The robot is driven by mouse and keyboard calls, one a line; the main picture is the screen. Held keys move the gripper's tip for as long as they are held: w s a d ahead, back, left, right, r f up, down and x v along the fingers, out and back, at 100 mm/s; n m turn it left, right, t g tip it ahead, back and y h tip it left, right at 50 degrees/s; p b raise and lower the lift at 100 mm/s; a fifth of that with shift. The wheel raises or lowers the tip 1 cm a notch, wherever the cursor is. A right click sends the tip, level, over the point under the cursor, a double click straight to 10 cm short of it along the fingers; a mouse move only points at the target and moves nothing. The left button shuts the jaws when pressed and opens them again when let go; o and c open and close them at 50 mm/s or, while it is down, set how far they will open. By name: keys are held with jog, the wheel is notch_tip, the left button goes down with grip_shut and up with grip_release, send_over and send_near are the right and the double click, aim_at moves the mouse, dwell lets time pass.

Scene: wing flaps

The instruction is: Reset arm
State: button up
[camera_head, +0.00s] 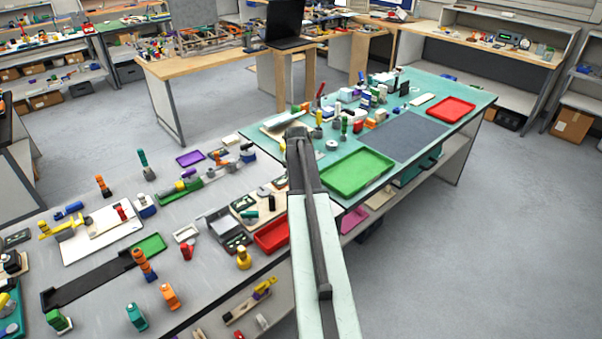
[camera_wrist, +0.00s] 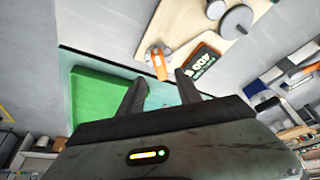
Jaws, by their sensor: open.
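My arm (camera_head: 325,255) rises from the bottom centre of the head view and reaches forward over the gap by the green-topped table. My gripper (camera_wrist: 160,78) shows its two dark fingers apart in the wrist view, with nothing held between them. In that view an orange-and-grey part (camera_wrist: 158,62) and a black box with white lettering (camera_wrist: 200,62) lie beyond the fingertips. Whether the fingers touch them cannot be told. In the head view the fingers are not clear behind the dark wrist.
A green tray (camera_head: 357,172) and a red tray (camera_head: 446,110) lie on the green-topped table (camera_head: 480,97). The grey table (camera_head: 90,195) at left holds many small tools and parts. A laptop (camera_head: 285,22) stands behind. Open floor (camera_head: 500,220) lies at right.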

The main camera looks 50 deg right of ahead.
jog(key=shift+p+v, duration=0.3)
jog(key=shift+v, duration=0.75)
